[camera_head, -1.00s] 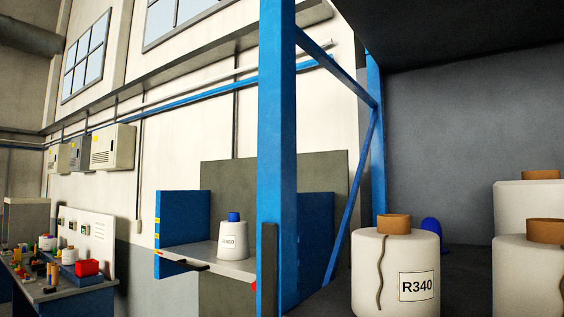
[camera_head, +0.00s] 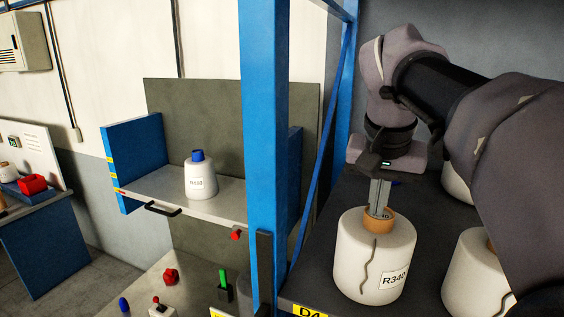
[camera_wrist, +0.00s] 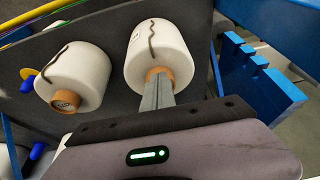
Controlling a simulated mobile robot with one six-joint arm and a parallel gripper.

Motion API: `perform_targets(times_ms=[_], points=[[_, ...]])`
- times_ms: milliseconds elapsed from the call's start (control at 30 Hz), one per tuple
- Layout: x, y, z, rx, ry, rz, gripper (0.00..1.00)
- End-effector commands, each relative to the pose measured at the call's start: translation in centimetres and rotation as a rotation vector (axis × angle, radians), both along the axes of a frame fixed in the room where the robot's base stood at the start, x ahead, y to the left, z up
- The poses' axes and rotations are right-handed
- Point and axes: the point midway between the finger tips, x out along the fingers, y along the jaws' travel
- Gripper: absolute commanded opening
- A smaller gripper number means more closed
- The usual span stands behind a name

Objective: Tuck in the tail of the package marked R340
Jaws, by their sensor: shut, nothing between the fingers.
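The package marked R340 (camera_head: 374,258) is a white yarn bobbin with an orange-brown core tube, standing upright on the dark shelf. Its dark tail (camera_head: 366,266) hangs loose in a wavy line down the front, left of the label. My gripper (camera_head: 379,212) is shut with its fingers pointing down at the core's open top; they seem to reach into it, and the exact depth is hidden. In the wrist view the same package (camera_wrist: 162,55) shows with the fingers over its core (camera_wrist: 158,74) and the tail (camera_wrist: 152,38) on its far side.
Another white package (camera_head: 474,272) stands close on the right, partly behind my arm; one also shows in the wrist view (camera_wrist: 75,65). A blue post (camera_head: 263,150) rises left of the shelf. Further left, a ledge (camera_head: 225,197) holds a blue-topped white package (camera_head: 199,178).

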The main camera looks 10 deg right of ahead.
Motion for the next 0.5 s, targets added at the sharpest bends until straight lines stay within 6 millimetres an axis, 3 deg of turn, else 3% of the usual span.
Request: perform_targets(times_ms=[500], points=[[0.0,-0.1,-2.8,-0.004,-0.002,-0.002,0.0]])
